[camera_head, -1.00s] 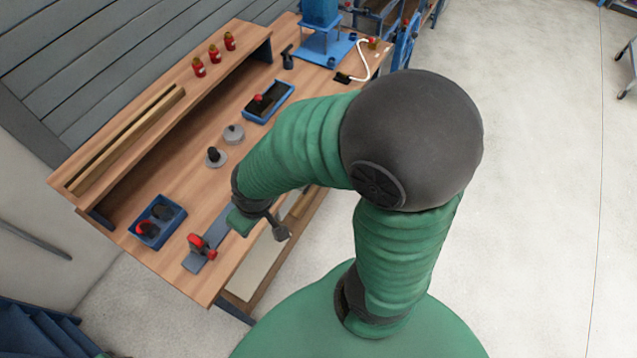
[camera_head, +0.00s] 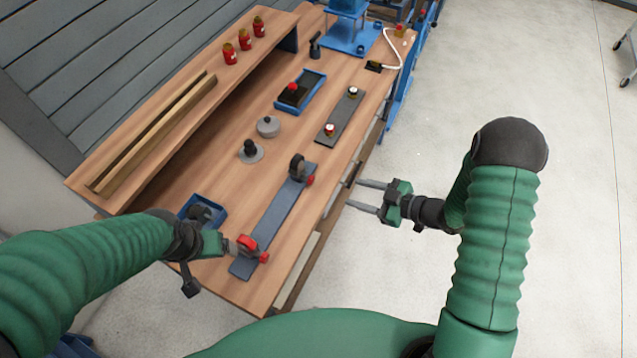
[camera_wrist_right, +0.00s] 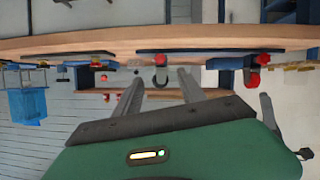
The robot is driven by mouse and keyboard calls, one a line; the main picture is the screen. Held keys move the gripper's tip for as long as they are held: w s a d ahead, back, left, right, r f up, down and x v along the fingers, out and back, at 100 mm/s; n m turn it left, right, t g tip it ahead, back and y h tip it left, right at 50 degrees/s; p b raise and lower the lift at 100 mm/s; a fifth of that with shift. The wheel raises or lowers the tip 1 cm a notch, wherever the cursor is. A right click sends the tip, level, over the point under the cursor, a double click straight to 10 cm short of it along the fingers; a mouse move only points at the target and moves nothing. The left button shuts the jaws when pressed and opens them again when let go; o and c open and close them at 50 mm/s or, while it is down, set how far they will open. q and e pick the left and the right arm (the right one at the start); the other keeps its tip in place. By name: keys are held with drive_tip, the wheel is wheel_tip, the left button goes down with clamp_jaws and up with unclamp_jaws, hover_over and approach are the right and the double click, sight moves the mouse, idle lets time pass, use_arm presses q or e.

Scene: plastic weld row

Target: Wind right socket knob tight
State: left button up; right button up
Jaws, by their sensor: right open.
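A dark grey plate (camera_head: 273,222) lies along the bench's front edge and bears two sockets. The left socket (camera_head: 246,243) is red with a red knob (camera_head: 264,257). The right socket (camera_head: 297,166) is a dark ring with a red knob (camera_head: 311,180) facing the front. In the right wrist view, which looks upside down, a dark ring (camera_wrist_right: 160,76) shows between the fingers. My right gripper (camera_head: 362,195) is open and empty, off the bench's front edge, apart from the right knob. My left gripper (camera_head: 232,246) is at the left socket; its finger gap is unclear.
A dark strip (camera_head: 343,115) with two small red-and-white pieces lies right of the plate. A blue tray (camera_head: 287,107), grey discs (camera_head: 268,127) and a blue bin (camera_head: 220,222) stand behind.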

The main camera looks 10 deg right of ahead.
sight(313, 181)
drive_tip(key=x, duration=1.3)
drive_tip(key=shift+w+a+f, duration=0.1)
drive_tip(key=shift+a+f, duration=0.05)
drive_tip(key=shift+a, duration=0.2)
drive_tip(key=shift+d, duration=0.25)
drive_tip(key=shift+c, duration=0.5)
drive_tip(key=shift+d, duration=0.1)
drive_tip(key=shift+c, duration=1.3)
clamp_jaws()
